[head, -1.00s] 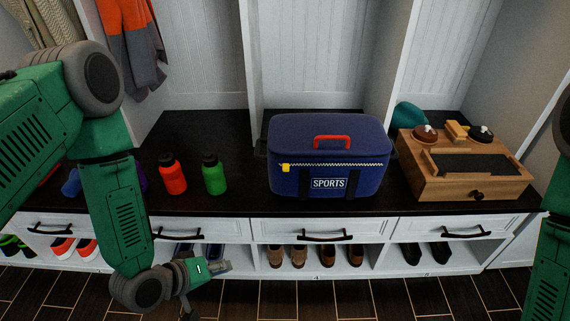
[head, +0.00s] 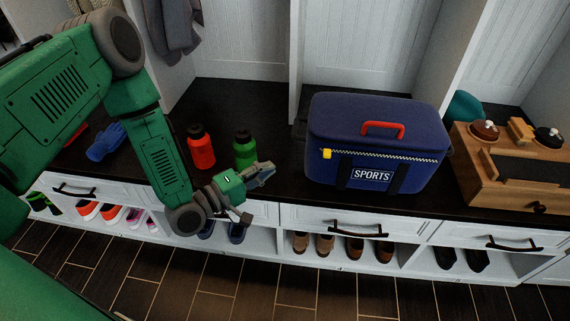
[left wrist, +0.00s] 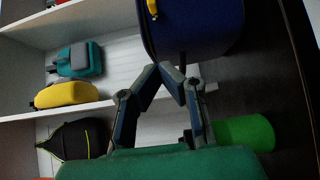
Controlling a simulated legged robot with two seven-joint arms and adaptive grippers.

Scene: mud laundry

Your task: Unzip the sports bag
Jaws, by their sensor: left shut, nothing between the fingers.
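The dark blue sports bag (head: 376,150) sits on the black bench top, with a red handle on its lid. Its zipper (head: 400,155) runs along the upper front, and the yellow zipper pull (head: 327,154) is at the left end. My left gripper (head: 268,172) is shut and empty, left of the bag and apart from it, near the bench's front edge. In the left wrist view the fingertips (left wrist: 168,70) meet just below the bag (left wrist: 195,28), and the yellow pull (left wrist: 152,8) shows at the top edge. My right gripper is out of view.
A green bottle (head: 245,150) stands just behind my left gripper, with a red bottle (head: 201,148) beside it. A blue glove (head: 105,142) lies further left. A wooden box (head: 512,175) stands right of the bag. Drawers and shoe cubbies are below.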

